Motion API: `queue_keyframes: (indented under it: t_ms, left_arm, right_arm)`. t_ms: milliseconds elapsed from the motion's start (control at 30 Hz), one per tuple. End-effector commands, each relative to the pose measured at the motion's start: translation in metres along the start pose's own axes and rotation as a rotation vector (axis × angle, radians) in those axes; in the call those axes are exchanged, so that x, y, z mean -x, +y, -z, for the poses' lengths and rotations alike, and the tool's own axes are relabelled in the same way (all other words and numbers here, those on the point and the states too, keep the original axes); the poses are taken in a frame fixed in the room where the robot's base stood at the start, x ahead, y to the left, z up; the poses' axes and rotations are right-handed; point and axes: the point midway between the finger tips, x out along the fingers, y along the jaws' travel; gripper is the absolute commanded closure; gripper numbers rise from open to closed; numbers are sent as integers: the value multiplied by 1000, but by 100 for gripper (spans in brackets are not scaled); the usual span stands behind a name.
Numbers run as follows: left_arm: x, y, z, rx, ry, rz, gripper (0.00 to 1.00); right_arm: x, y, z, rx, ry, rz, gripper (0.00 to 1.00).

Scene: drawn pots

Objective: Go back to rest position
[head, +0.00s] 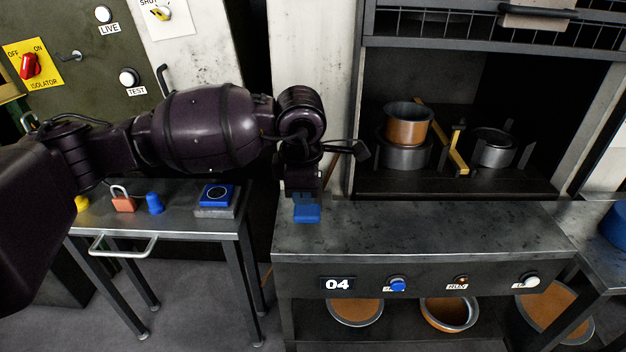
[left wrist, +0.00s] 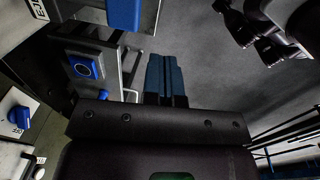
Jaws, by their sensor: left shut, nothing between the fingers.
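My left gripper (head: 307,213) has blue fingertips pointing down over the left end of the grey workbench (head: 420,228). It also shows in the left wrist view (left wrist: 166,75), where its blue fingers are together and hold nothing. My left arm reaches in from the left across the head view. My right gripper does not show in the head view.
A copper pot (head: 408,128) sits in the dark bay behind the bench, beside a yellow bar (head: 445,150). A side table (head: 165,222) carries a red padlock (head: 123,200) and a blue button box (head: 216,195). Brown bowls (head: 449,312) lie under the bench.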

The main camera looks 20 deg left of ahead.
Motion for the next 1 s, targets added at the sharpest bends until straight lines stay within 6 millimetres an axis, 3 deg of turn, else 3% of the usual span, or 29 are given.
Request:
queue_keyframes:
  t_ms: [167, 267, 467, 600, 700, 833, 1000]
  left_arm:
    - [-4, -5, -3, 0, -18, 23, 100]
    - [-17, -24, -14, 4, -89, 107, 100]
    - [-43, -90, -56, 79, -378, 432, 100]
    - [-42, -130, -82, 197, -601, 679, 100]
    - [-36, -148, -96, 310, -755, 848, 100]
    - [-24, -158, -107, 495, -945, 1054, 100]
    - [-15, -151, -107, 799, -1172, 1300, 100]
  right_arm:
    - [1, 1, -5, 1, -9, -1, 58]
    - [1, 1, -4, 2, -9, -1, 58]
    - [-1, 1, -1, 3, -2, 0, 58]
    - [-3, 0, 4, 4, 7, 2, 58]
    - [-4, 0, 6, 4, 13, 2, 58]
    - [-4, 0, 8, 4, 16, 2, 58]
    - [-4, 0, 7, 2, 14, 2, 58]
